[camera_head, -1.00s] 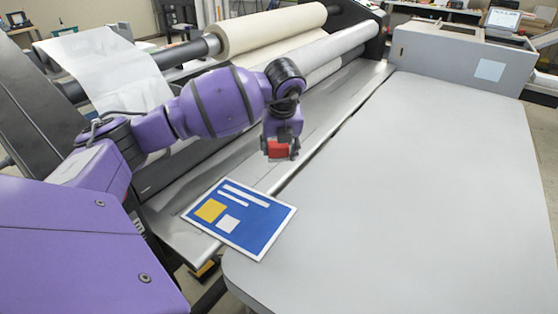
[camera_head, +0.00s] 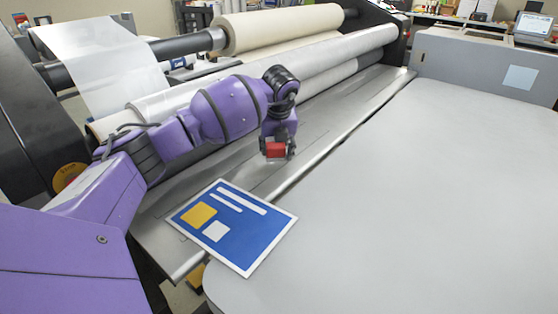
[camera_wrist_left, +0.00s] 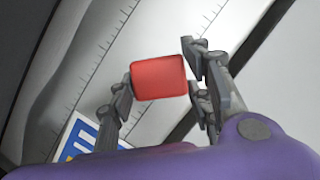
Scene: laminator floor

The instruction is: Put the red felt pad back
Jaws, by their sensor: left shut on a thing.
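My left gripper (camera_head: 276,155) is shut on the red felt pad (camera_head: 275,149) and holds it over the laminator's metal feed table. In the left wrist view the red pad (camera_wrist_left: 159,77) sits between the fingers of my left gripper (camera_wrist_left: 160,88), its red face toward the camera. The feed table shows behind it with ruler-like marks along it. The head view does not show how high the pad is above the metal. My right gripper is in neither view.
A blue printed board (camera_head: 234,226) with a white border lies across the feed table's edge, nearer than the gripper. A wide grey table (camera_head: 400,210) to the right is bare. Laminator rollers (camera_head: 285,70) run behind my arm. A grey box-like end (camera_head: 490,65) stands at the back right.

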